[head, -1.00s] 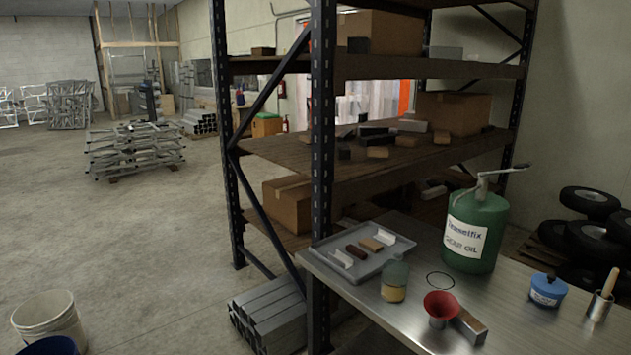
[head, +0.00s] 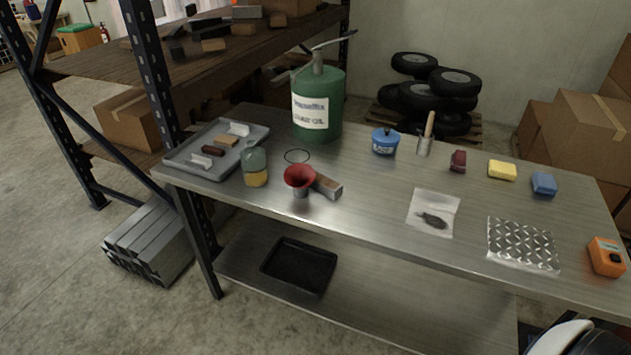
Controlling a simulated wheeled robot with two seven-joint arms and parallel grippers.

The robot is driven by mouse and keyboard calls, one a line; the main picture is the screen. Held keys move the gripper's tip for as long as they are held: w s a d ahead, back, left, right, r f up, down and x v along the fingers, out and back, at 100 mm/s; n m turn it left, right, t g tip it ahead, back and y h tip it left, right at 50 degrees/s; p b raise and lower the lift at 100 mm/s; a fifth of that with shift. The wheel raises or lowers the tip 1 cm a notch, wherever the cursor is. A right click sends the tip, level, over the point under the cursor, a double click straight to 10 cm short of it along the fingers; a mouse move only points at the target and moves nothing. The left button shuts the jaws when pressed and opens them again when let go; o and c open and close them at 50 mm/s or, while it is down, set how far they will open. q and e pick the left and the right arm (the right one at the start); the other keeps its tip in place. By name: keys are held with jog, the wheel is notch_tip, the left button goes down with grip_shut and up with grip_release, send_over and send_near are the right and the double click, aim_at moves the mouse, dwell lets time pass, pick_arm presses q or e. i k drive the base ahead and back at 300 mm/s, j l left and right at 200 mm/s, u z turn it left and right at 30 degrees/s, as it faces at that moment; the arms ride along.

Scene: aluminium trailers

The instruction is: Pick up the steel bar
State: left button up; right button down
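A short rectangular bar (head: 327,187), grey on its end with a brownish top, lies on the metal workbench (head: 375,215). It looks like the steel bar. A red funnel (head: 299,177) stands at its left end and hides part of it. Neither of my grippers is in view.
Left of the bar are a jar (head: 255,168) and a grey tray (head: 180,160) with small blocks. A green oil can (head: 318,105) stands behind. A blue tub (head: 384,142), a plastic bag (head: 433,212) and a tread plate (head: 522,246) lie to the right. Shelving posts (head: 150,75) rise at left.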

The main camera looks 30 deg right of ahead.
aim_at(329, 187)
jog(key=i+j+z, duration=0.3)
jog(key=i, duration=0.25)
jog(key=i+j+z, duration=0.35)
jog(key=i, duration=0.2)
